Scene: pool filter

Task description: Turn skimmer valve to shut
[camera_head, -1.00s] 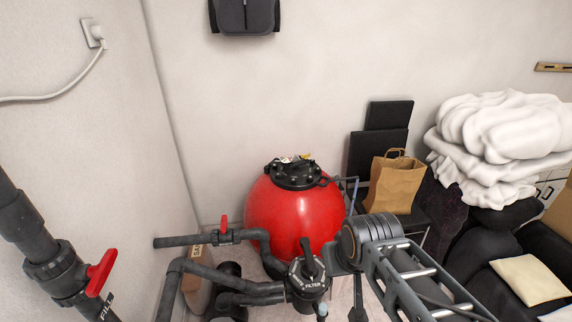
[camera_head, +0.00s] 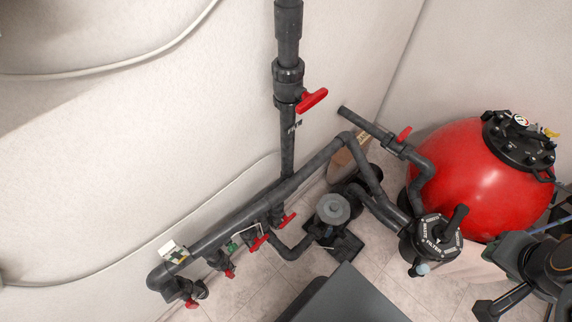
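Several small valves with red handles sit low on the grey pipework by the left wall. Their handles show at the lower right (camera_head: 287,220), beside it (camera_head: 259,243), further left (camera_head: 230,273) and lowest (camera_head: 191,303). No label naming the skimmer valve is readable, so I cannot tell which one it is. My gripper (camera_head: 515,300) is at the bottom right edge, partly cut off, well to the right of these valves and near the filter. Whether its fingers are open or shut is unclear. No valve handle is near it.
A larger red-handled valve (camera_head: 312,98) is on the vertical pipe, and another (camera_head: 403,134) is near the red filter tank (camera_head: 465,180). A multiport valve (camera_head: 437,240) and a pump (camera_head: 332,209) stand between. A dark flat surface (camera_head: 345,300) fills the bottom centre. Tiled floor shows around the pump.

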